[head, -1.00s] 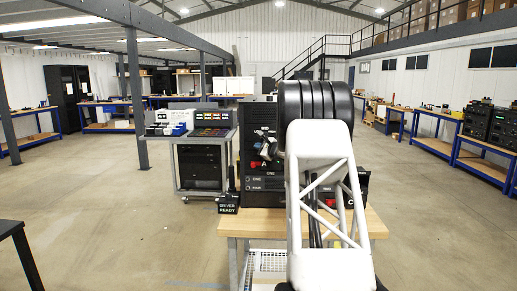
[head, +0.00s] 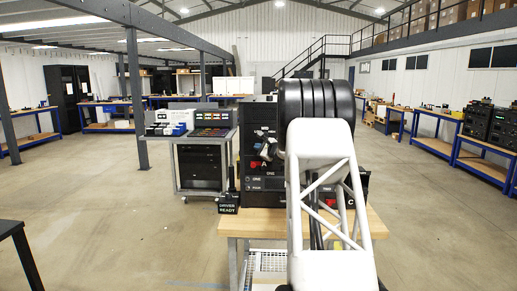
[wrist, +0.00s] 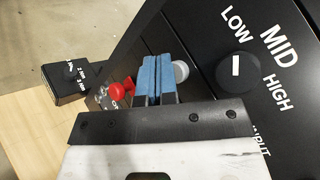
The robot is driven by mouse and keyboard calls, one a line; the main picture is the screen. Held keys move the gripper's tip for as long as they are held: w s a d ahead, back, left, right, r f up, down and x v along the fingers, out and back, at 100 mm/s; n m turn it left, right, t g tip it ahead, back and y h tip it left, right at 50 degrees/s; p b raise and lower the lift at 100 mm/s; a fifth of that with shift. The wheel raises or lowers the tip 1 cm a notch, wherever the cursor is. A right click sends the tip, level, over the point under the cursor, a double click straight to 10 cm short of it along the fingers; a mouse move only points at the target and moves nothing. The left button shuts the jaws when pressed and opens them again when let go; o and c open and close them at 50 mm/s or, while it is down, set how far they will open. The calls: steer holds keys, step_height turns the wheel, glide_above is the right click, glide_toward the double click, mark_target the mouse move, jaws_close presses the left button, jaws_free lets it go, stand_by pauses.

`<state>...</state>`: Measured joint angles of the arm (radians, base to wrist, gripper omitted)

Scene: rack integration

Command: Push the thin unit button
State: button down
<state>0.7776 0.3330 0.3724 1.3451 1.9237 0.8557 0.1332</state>
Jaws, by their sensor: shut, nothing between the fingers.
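A black equipment stack (head: 259,120) stands on a wooden-topped bench, partly hidden behind my arm. In the wrist view its dark front panel (wrist: 205,35) runs at a slant. Red round controls (wrist: 122,91) show just left of my fingers, and a grey round button (wrist: 181,71) shows just right of them. I cannot tell which of these is the thin unit button. My gripper (wrist: 152,62) has blue finger pads pressed together, with nothing between them, close to the panel. Whether the tips touch it is hidden. In the head view the gripper (head: 267,148) is small, in front of the stack.
A black knob (wrist: 238,71) marked LOW, MID, HIGH is right of my fingers. A small black box (wrist: 70,85) sits on the bench (head: 250,222) beside the stack. A grey cart (head: 176,150) stands behind left. Open floor lies to the left.

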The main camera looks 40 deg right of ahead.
steer(key=s+a, duration=0.4)
steer(key=shift+s, duration=0.15)
stand_by(0.7)
steer(key=shift+a, duration=0.15)
stand_by(0.4)
